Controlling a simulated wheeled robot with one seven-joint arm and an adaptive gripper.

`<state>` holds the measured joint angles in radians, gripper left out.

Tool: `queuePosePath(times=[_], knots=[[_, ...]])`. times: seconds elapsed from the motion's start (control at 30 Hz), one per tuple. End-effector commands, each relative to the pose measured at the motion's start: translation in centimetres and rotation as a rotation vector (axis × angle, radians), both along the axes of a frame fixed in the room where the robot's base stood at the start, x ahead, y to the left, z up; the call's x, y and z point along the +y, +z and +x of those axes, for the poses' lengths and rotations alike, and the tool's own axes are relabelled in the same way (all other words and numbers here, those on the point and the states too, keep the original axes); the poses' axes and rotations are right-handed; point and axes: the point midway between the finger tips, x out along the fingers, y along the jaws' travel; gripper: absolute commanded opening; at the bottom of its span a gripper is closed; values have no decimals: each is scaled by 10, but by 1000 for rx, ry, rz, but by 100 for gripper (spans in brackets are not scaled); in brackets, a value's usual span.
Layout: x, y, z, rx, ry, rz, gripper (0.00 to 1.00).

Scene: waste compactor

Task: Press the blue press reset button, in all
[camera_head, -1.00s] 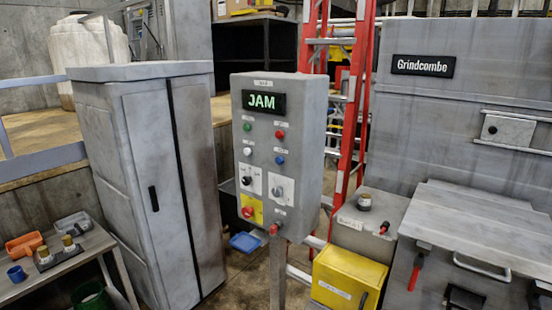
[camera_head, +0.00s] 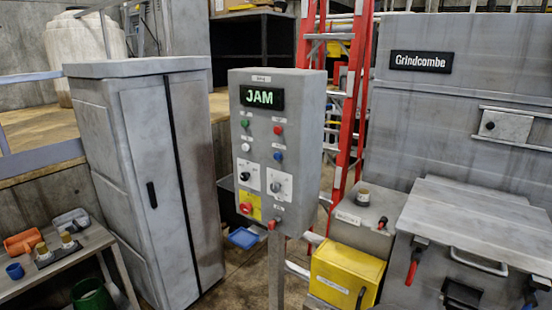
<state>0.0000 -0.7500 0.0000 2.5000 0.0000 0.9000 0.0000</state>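The grey control panel (camera_head: 304,120) stands on a post in the middle of the head view. Its display (camera_head: 262,98) reads "JAM" in green letters. The blue button (camera_head: 278,156) is on the right side of the panel face, below a red button (camera_head: 278,131). A green button (camera_head: 245,124) and a white button (camera_head: 246,147) are to their left. The small labels are too blurred to read. My gripper is not visible, and nothing is seen touching the blue button.
Two selector switches and a red mushroom button (camera_head: 246,208) on yellow sit lower on the panel. A tall grey cabinet (camera_head: 140,190) stands left. A yellow box (camera_head: 344,272) and the grey Grindcombe machine (camera_head: 445,120) stand right. A red ladder (camera_head: 352,90) is behind.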

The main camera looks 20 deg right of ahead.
Motion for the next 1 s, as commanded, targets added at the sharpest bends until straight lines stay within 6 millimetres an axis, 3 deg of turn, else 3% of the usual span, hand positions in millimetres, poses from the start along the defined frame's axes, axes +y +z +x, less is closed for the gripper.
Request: queuePosePath(times=[0.5,1.0], knots=[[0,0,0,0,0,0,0],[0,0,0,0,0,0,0]])
